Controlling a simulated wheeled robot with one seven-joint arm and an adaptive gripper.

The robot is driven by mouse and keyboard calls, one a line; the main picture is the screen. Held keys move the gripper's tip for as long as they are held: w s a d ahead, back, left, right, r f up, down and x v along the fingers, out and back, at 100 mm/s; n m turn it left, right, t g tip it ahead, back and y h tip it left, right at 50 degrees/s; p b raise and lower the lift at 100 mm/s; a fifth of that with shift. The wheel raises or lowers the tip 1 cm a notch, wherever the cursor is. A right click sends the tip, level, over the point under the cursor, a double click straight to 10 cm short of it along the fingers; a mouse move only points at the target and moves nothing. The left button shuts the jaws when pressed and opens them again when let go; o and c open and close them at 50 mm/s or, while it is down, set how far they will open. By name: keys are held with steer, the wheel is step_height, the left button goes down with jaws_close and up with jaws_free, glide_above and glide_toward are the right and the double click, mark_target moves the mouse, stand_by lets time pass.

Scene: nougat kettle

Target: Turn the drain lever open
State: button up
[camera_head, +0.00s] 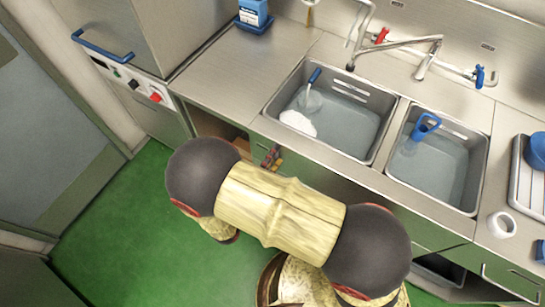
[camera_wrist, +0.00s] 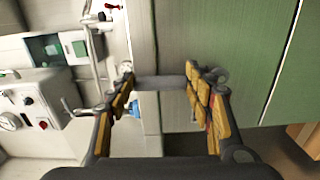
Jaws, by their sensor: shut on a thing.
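The drain lever (camera_wrist: 160,83) appears as a short grey bar between the fingertips of my gripper (camera_wrist: 162,85) in the wrist view. My gripper's yellow-padded fingers are shut on it, one at each end of the visible bar. In the head view only a small reddish-brown part of my gripper (camera_head: 272,158) shows, at the cabinet front just below the counter edge. My arm stands in front of that area there, and the lever cannot be made out in that view.
Above the gripper is a steel counter (camera_head: 235,75) with a left basin (camera_head: 350,135) and a right basin (camera_head: 440,175). A green cabinet front (camera_wrist: 225,40) lies close by in the wrist view. A button panel (camera_head: 130,85) stands at left. The green floor (camera_head: 110,220) is clear at left.

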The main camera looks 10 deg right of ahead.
steer(key=o, duration=1.7)
steer(key=v, duration=1.2)
